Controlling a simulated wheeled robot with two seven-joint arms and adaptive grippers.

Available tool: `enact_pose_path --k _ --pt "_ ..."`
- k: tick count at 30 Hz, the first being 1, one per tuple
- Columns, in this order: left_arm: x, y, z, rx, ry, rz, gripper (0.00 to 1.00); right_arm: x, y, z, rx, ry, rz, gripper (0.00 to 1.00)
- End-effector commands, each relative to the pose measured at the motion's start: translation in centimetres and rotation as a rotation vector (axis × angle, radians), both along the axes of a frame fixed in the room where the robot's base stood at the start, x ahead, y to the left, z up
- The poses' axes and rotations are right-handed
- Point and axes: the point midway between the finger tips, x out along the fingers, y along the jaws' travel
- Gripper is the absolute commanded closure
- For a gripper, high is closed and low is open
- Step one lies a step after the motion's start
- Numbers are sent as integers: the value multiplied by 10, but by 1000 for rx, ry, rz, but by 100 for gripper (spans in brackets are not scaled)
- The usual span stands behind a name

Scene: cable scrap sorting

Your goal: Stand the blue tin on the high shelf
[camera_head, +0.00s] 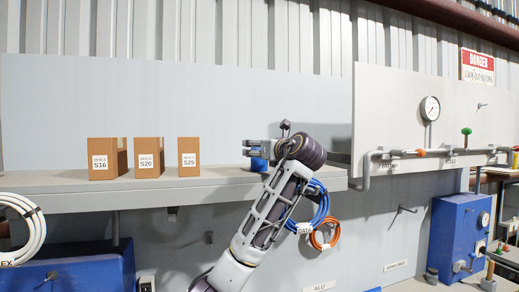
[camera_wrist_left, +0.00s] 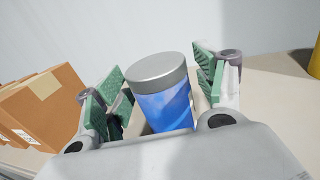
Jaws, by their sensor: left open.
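The blue tin (camera_wrist_left: 164,106) with a grey lid stands between the green finger pads of my left gripper (camera_wrist_left: 159,82) in the left wrist view. The pads are spread, with a gap showing on each side of the lid. In the head view the blue tin (camera_head: 259,164) is at the right part of the high shelf (camera_head: 110,196) and appears to rest on it upright. My left gripper (camera_head: 257,150) is open at the tin and partly covers it. The tin's base is hidden in the wrist view. My right gripper is not in view.
Several brown cartons stand left of the tin on the shelf; the nearest is the S25 carton (camera_head: 188,157). In the wrist view a yellow object (camera_wrist_left: 315,62) stands at the right. Blue cable coils (camera_head: 321,208) and an orange coil (camera_head: 327,236) hang below the shelf.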

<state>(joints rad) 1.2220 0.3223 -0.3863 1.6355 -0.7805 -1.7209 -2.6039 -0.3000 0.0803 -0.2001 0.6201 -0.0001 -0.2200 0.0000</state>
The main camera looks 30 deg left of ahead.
Motion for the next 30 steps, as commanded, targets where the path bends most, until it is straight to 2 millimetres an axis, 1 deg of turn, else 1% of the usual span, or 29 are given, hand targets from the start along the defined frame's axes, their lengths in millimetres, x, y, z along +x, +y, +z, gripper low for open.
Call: enact_pose_path --k 9,14,20,30 --pt "0 0 4 0 -1 0 30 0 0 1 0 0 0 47" --pt "-5 -9 2 1 0 -2 30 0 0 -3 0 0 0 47" --pt "-16 -29 2 1 -3 -4 30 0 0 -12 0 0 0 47" --pt "-41 -73 2 0 -4 -3 30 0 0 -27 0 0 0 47"
